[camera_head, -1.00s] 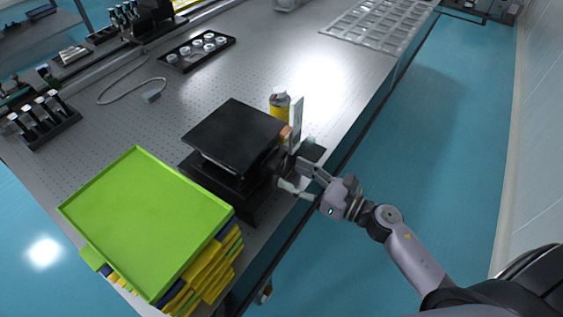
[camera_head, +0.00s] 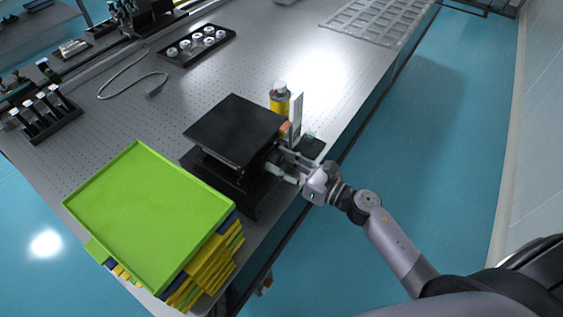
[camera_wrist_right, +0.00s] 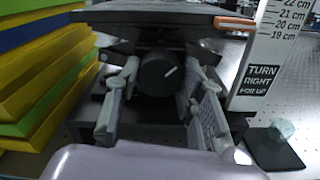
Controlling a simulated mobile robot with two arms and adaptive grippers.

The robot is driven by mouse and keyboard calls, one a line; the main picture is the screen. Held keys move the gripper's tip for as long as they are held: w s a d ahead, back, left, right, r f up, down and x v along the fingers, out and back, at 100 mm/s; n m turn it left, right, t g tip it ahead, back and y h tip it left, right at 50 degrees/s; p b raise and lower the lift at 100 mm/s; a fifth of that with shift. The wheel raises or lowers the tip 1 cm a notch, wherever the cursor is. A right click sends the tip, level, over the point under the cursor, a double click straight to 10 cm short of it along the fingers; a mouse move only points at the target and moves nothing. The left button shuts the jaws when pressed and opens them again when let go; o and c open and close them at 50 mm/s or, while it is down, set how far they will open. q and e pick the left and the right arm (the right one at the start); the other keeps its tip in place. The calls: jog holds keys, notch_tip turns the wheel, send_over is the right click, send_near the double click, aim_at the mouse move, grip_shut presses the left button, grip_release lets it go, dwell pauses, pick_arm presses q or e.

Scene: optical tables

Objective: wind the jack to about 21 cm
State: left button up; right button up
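The black jack (camera_head: 235,130) stands near the table's front edge, its flat top plate raised above its base. My right gripper (camera_wrist_right: 160,85) is open, one finger on each side of the knob, with what look like narrow gaps; contact is unclear. It also shows in the head view (camera_head: 277,168). A white scale (camera_wrist_right: 268,60) reads 19 to 22 cm and "TURN RIGHT FOR UP". The orange pointer (camera_wrist_right: 235,22) sits around 20 to 21 cm. My left gripper is not in view.
A green tray (camera_head: 145,215) on a yellow and blue stack stands left of the jack, close by. A black tray of small round parts (camera_head: 197,45) lies farther back. The table's middle is mostly clear.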

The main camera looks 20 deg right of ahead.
jog(key=c, duration=0.6)
